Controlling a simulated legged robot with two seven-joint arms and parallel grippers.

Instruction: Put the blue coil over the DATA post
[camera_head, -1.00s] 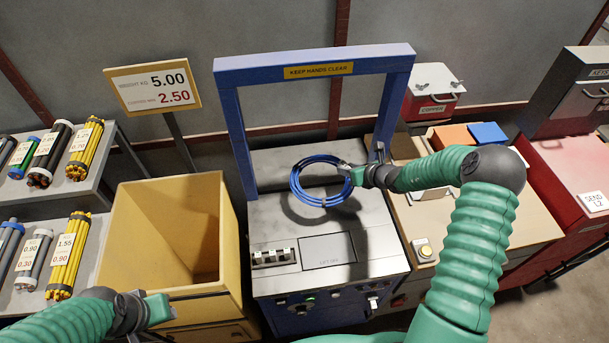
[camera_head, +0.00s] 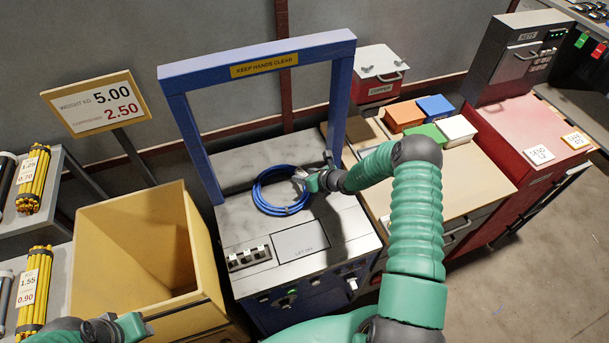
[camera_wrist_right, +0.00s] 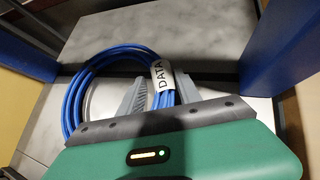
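The blue coil (camera_head: 259,197) is a ring of several cable turns. It is at the right gripper, over the grey metal bench top, with a dark shadow beside it. My right gripper (camera_head: 310,182) is shut on the coil's right side. In the right wrist view the coil (camera_wrist_right: 72,105) passes between the grey fingers (camera_wrist_right: 158,92), and a white tag (camera_wrist_right: 161,75) reading DATA is wrapped around it there. My left gripper (camera_head: 128,327) is at the bottom left, partly cut off; its fingers do not show clearly. I see no post marked DATA.
A blue arch (camera_head: 190,150) marked KEEP HANDS CLEAR spans the bench (camera_head: 235,226). A yellow bin (camera_head: 100,235) stands left. To the right are a wooden table (camera_head: 470,185) with several coloured blocks, a COPPER box (camera_head: 377,88) and a red bench (camera_head: 520,125). Grey floor lies farther right.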

